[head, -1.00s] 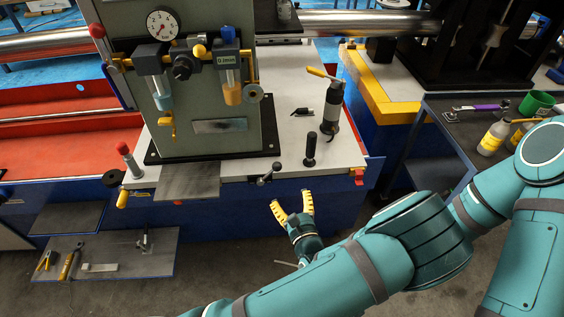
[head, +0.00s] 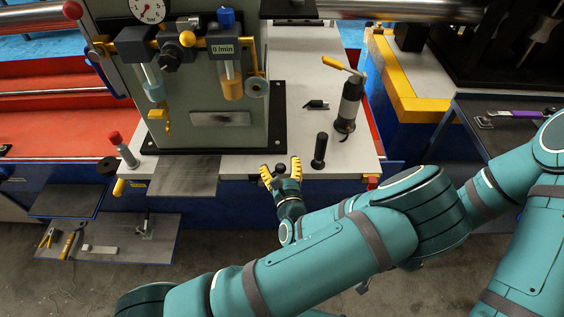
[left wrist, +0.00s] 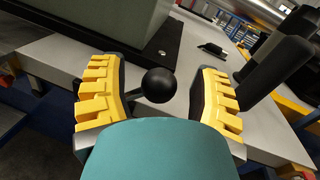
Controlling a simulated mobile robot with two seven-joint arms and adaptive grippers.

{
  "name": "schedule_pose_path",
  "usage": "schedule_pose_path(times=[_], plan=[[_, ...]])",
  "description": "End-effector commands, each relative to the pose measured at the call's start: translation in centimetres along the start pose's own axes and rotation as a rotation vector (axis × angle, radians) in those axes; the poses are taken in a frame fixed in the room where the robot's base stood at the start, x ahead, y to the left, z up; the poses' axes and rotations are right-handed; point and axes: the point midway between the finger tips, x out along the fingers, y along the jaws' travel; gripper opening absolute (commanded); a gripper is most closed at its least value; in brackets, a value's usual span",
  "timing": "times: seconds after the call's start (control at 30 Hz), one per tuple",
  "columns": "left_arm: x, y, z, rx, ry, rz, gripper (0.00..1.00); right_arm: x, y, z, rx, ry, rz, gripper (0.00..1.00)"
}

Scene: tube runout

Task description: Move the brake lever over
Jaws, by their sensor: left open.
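A lever with a round black ball knob (left wrist: 159,85) sticks out at the front edge of the grey machine bench. In the left wrist view the knob is between the two yellow fingers of my left gripper (left wrist: 158,92), with a gap on either side. In the head view my left gripper (head: 281,170) is at the bench's front edge, open, and its fingers and hand hide most of this lever. My right gripper is not in view.
A black upright handle (head: 320,151) stands just right of my left gripper. Behind it are a grey cylinder with a yellow-handled lever (head: 348,106) and a small black part (head: 316,105). A red-tipped lever (head: 122,147) and grey plate (head: 173,175) are to the left.

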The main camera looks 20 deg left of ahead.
Motion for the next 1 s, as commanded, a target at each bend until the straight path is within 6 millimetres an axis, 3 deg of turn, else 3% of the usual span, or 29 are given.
schedule_pose_path(times=[0.23,0.4,0.43,1.0], plan=[[0.01,0.02,0.01,0.000,0.000,0.000,0.65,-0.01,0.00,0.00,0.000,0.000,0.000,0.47],[0.00,0.00,0.00,0.000,0.001,0.000,0.05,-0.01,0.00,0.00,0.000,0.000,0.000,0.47],[0.00,-0.01,-0.01,-0.001,0.001,0.000,0.00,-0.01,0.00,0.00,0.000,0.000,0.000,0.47],[-0.08,-0.52,0.22,-0.061,0.016,0.000,0.00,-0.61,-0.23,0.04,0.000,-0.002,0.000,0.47]])
